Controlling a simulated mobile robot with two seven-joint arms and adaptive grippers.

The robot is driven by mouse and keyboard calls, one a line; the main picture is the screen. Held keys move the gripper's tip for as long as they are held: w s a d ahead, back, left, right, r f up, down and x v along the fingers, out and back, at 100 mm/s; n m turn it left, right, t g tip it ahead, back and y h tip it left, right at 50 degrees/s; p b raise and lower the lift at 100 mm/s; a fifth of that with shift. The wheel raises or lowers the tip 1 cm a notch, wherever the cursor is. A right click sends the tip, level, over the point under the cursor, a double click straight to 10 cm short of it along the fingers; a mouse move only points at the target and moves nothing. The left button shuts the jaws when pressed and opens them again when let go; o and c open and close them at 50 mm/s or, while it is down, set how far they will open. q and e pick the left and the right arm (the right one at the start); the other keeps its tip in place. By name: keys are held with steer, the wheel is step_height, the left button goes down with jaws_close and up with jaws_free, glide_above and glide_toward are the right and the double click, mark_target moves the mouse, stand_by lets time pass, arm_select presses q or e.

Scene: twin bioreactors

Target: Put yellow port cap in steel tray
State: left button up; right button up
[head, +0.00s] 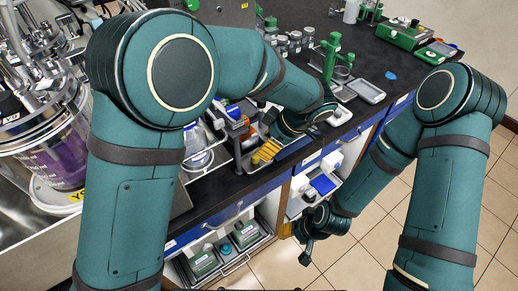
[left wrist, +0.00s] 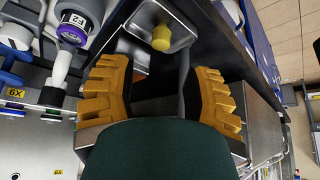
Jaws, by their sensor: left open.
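The yellow port cap (left wrist: 161,38) shows in the left wrist view at the near part of a shallow steel tray (left wrist: 181,22). It looks to be inside the rim, but I cannot tell whether it touches the tray floor. My left gripper (left wrist: 160,82) is open, its two orange ridged fingers wide apart with nothing between them, and the cap lies beyond the fingertips. In the head view the left gripper (head: 265,152) is over the black bench, and my arm hides the cap there. My right gripper (head: 307,252) hangs low beside the bench; its fingers are too small to read.
A bioreactor with purple liquid (head: 62,150) stands at the left. Green stands (head: 333,60), several small jars and a green balance (head: 403,35) fill the back of the bench. Open drawers (head: 225,252) jut out below. Tiled floor at the right is clear.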

arm_select(q)
steer(key=v, duration=0.4)
steer(key=shift+d+r, duration=0.15)
steer(key=shift+r, duration=0.2)
